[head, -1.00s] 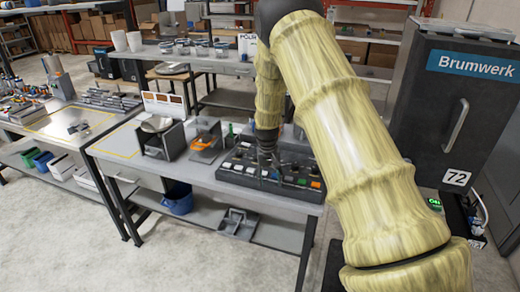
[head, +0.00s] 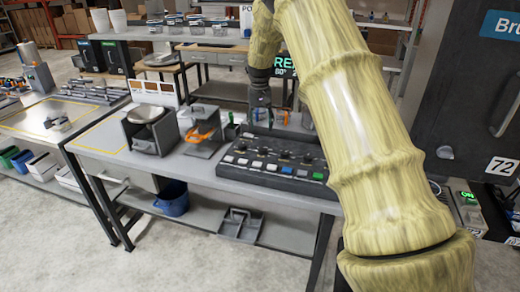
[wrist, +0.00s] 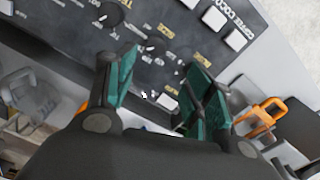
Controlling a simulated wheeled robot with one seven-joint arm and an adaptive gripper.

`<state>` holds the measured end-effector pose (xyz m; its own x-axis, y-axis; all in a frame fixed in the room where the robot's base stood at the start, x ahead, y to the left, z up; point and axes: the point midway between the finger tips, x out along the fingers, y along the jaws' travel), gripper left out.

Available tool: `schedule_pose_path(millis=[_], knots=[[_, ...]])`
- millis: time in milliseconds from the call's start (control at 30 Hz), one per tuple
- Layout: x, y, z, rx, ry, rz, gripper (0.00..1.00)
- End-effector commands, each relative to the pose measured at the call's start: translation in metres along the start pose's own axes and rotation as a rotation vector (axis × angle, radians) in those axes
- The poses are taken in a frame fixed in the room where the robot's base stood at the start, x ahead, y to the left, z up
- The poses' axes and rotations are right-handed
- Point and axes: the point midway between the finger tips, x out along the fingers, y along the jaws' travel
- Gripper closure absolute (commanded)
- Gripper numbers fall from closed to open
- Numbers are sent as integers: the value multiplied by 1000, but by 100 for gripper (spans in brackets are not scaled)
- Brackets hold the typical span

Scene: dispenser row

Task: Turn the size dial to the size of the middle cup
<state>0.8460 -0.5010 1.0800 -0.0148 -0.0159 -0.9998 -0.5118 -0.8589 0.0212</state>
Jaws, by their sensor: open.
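A dark control panel (head: 262,178) with several buttons and black knobs lies on the grey bench. In the wrist view, knobs (wrist: 110,12) and (wrist: 155,48) with small pointers show on the panel (wrist: 60,30). I cannot read their labels well enough to tell which is the size dial. My gripper (head: 260,116) hangs at the panel's back edge in the head view. In the wrist view my gripper (wrist: 158,88) is open, its teal fingertips apart with nothing between them, above the panel. I cannot identify the middle cup.
An orange-handled device (head: 202,132) and a dark unit with a round metal top (head: 148,120) stand left of the panel. A dark cabinet (head: 465,80) stands at right. A green-lit display (head: 284,66) is partly hidden by my arm.

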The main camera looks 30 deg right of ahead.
Motion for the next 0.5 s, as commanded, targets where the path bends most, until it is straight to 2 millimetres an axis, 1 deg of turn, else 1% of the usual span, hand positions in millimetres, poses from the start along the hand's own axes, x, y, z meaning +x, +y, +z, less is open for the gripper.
schedule_pose_path(millis=[167,300,500], knots=[[8,11,0,12,-2,0,47],[27,15,0,16,-3,1,47],[60,15,0,17,-3,0,47]])
